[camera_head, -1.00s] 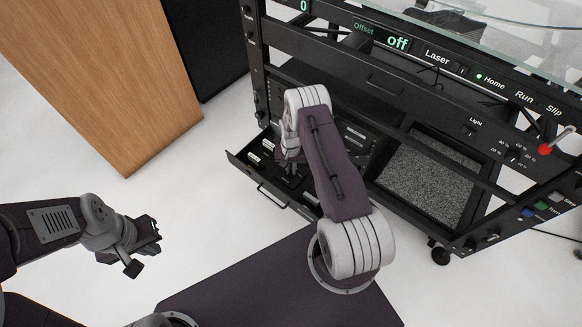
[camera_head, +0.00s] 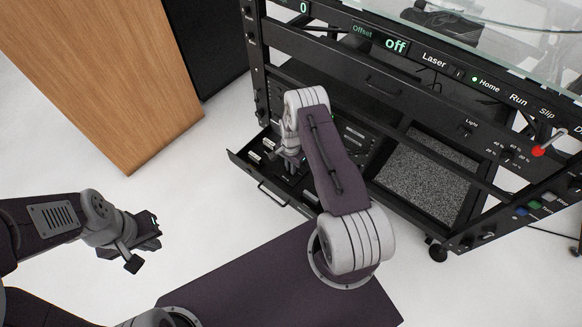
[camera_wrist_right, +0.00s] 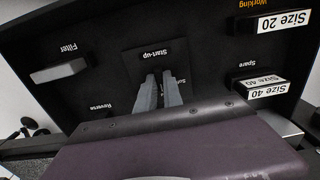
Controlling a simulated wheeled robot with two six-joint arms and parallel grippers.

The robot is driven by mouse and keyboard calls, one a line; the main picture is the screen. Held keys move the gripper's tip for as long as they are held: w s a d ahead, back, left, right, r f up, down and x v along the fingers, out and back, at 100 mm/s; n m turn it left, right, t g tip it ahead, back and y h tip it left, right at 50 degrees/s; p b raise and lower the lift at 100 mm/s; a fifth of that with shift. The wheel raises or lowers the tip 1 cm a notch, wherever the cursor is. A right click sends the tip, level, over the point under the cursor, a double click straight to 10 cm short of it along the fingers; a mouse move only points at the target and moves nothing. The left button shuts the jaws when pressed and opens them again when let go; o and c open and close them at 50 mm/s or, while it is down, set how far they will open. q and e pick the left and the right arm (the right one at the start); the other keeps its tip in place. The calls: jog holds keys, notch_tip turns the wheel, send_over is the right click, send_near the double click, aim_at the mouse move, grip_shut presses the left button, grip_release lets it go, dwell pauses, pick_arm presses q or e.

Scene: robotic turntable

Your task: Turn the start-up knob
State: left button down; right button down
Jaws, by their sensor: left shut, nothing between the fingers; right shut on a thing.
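The Start-up panel (camera_wrist_right: 137,62) is a dark square plate with a white "Start-up" label, upside down in the right wrist view. My right gripper (camera_wrist_right: 160,77) is at this plate, its two grey fingertips close together by the label. It is shut on the start-up knob, which the fingers hide. In the head view the right gripper (camera_head: 291,163) is partly behind its arm, over the open drawer (camera_head: 275,190) of the black rack. My left gripper (camera_head: 154,240) is shut and empty above the floor at the left, away from the rack.
The drawer also holds a grey Filter block (camera_wrist_right: 60,71), a Size 20 block (camera_wrist_right: 272,22) and a Size 40 block (camera_wrist_right: 262,88). A wooden cabinet (camera_head: 105,80) stands at left; floor between is clear.

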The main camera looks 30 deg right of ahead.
dwell(0.4)
jog(key=c, duration=1.5)
grip_release()
notch_tip(320, 180, up, 9)
jog(key=p, duration=0.5)
